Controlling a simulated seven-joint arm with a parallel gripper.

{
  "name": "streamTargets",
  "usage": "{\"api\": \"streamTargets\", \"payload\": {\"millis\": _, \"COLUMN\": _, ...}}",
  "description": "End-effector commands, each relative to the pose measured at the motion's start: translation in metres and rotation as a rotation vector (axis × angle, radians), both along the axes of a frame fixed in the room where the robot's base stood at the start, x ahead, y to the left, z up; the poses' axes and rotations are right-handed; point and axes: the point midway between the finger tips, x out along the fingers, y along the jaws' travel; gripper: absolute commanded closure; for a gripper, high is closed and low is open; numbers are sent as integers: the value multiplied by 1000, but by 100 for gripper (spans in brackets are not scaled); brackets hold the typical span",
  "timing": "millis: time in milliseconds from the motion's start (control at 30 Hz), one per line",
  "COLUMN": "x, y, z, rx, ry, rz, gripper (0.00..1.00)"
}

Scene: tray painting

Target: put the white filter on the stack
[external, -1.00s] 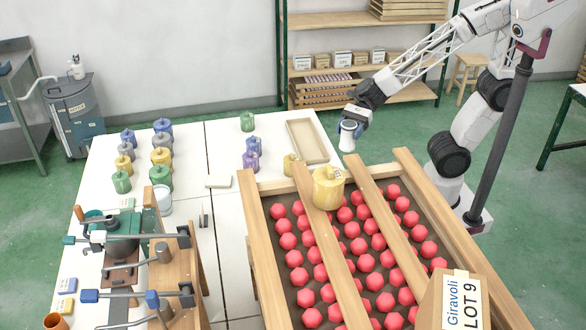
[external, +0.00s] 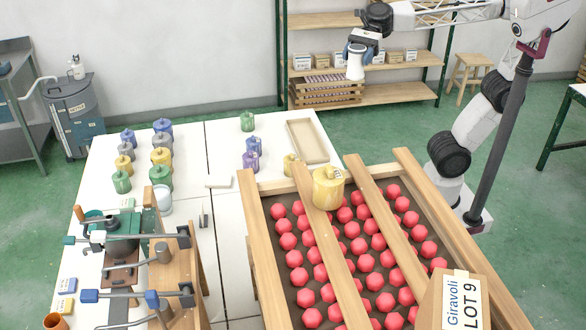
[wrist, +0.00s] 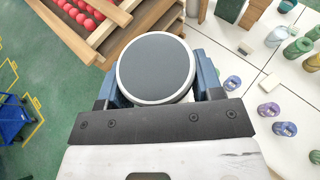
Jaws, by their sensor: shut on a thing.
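The white filter (external: 356,66) is a small white cup-like piece hanging below my gripper (external: 360,49), high in the air beyond the tray's far end. In the wrist view the filter (wrist: 155,68) shows a round grey face with a white rim, between the blue fingers of my gripper (wrist: 157,88). The fingers are shut on its sides. A large yellow lidded pot (external: 328,188) stands on a wooden beam across the tray, well below and apart from the filter. I cannot tell for sure which thing is the stack.
The wooden-framed tray (external: 250,232) holds many red pieces under lengthwise beams (external: 383,205). Small coloured pots, such as a green one (external: 247,121), stand on the white table (external: 225,150) with an empty shallow tray (external: 292,130). A shelf rack (external: 330,20) stands behind my gripper.

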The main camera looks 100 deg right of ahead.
Motion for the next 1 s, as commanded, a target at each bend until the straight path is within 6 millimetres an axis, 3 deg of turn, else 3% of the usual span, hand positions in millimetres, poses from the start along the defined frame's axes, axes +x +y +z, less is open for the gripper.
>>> {"api": "streamTargets", "payload": {"millis": 467, "x": -12, "y": 69, "z": 1, "rx": 0, "ry": -2, "rz": 168, "gripper": 67}}
{"api": "streamTargets", "payload": {"millis": 1000, "x": -42, "y": 156, "z": 1, "rx": 0, "ry": -3, "rz": 389, "gripper": 67}}
